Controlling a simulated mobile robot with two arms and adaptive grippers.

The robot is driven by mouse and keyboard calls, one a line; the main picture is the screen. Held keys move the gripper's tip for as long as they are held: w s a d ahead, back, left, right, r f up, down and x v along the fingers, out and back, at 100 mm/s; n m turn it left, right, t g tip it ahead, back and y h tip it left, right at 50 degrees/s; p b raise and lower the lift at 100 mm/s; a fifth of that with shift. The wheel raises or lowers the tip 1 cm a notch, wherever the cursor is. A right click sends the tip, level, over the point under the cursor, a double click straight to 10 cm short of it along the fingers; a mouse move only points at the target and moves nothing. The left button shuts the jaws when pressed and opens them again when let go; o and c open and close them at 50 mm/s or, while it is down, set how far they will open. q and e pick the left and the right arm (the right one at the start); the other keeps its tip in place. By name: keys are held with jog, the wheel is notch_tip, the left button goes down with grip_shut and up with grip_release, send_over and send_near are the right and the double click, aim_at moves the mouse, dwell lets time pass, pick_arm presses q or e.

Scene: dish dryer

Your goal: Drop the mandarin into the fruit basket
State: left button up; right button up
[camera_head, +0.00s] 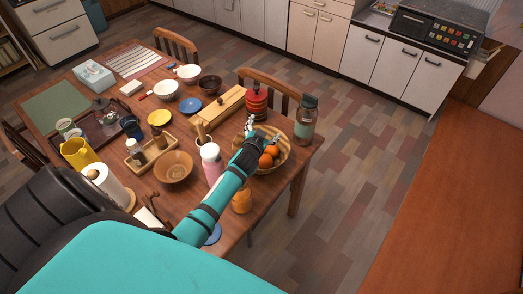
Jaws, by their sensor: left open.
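The fruit basket (284,158) is a round woven bowl near the right end of the wooden table. Two orange round fruits, at least one possibly the mandarin (265,160), lie in it; I cannot tell which is the mandarin. My left gripper (261,134) is over the basket's far left part, with its fingers spread open and nothing visible between them. My left forearm and the gripper body hide the basket's left side. My right gripper is not in view.
A red stacked jar (256,104) and a dark-capped bottle (305,122) stand close behind the basket. Bowls and dishes crowd the left of the table (290,178).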

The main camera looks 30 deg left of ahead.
pick_arm(q)
jog(key=v, duration=0.7)
jog(key=shift+r, duration=0.1)
